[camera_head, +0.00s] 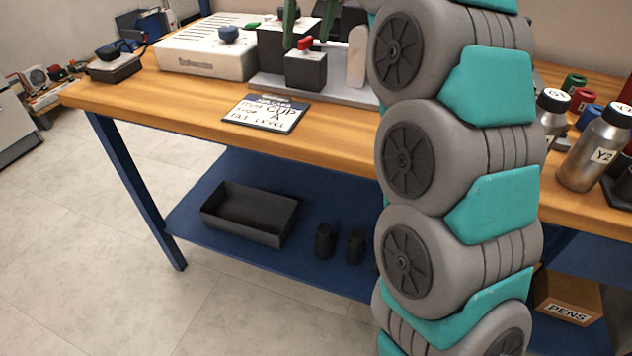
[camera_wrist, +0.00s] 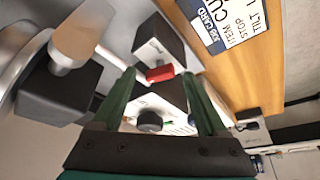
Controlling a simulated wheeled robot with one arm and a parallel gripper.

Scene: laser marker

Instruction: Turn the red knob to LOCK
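The red knob (camera_head: 305,43) sits on top of a dark block (camera_head: 306,72) on a grey plate on the workbench. In the wrist view the red knob (camera_wrist: 160,73) shows between my two green fingertips, with a pale bar beside it. My gripper (camera_wrist: 159,76) is open, its fingers spread to either side of the knob in the picture. In the head view my gripper (camera_head: 308,36) comes down from the top edge around the knob's position. I cannot tell whether the fingers touch it. No LOCK mark is readable.
A white box with a blue knob (camera_head: 205,52) stands left of the block. A card (camera_head: 266,113) lies in front. A pale upright post (camera_head: 357,56) is close on the right. Metal bottles (camera_head: 592,150) stand at the right, and my arm hides the bench's middle.

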